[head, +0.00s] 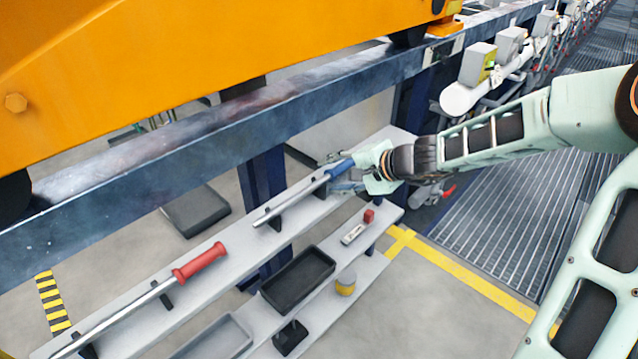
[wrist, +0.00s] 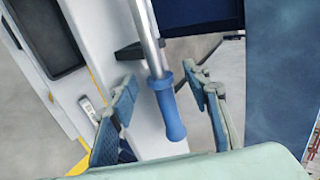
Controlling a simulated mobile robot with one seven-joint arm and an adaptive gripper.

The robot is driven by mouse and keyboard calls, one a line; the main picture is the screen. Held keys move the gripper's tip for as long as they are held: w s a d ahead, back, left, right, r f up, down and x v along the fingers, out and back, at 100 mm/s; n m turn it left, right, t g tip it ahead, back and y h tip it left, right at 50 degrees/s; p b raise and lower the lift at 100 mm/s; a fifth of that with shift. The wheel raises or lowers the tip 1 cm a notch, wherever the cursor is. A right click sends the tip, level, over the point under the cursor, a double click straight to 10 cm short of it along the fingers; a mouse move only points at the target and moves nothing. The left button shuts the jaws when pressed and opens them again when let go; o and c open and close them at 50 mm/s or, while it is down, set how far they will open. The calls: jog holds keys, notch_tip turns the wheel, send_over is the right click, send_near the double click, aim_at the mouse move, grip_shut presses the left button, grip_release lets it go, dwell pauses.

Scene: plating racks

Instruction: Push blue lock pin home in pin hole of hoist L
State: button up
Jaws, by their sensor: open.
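The blue lock pin, a steel rod with a blue handle (head: 340,168), lies across small black holders on the upper grey shelf (head: 230,240). In the wrist view its blue handle (wrist: 169,110) sits between the two fingers of my gripper (wrist: 160,105). The fingers are apart on either side of the handle, with gaps to it. In the head view my gripper (head: 350,180) is at the handle end of the pin. The orange hoist body (head: 200,60) rests above the blue-grey beam. I cannot make out its pin hole.
A red-handled bar (head: 200,261) lies on the same shelf to the left. The lower shelf holds a black tray (head: 298,278), a yellow-banded pot (head: 346,283) and a small red item (head: 369,215). The steel beam (head: 230,130) runs above the shelf. Grating floor (head: 480,220) is clear at right.

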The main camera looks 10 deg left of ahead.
jog(key=shift+c, duration=0.6)
grip_shut()
jog(key=shift+r, duration=0.15)
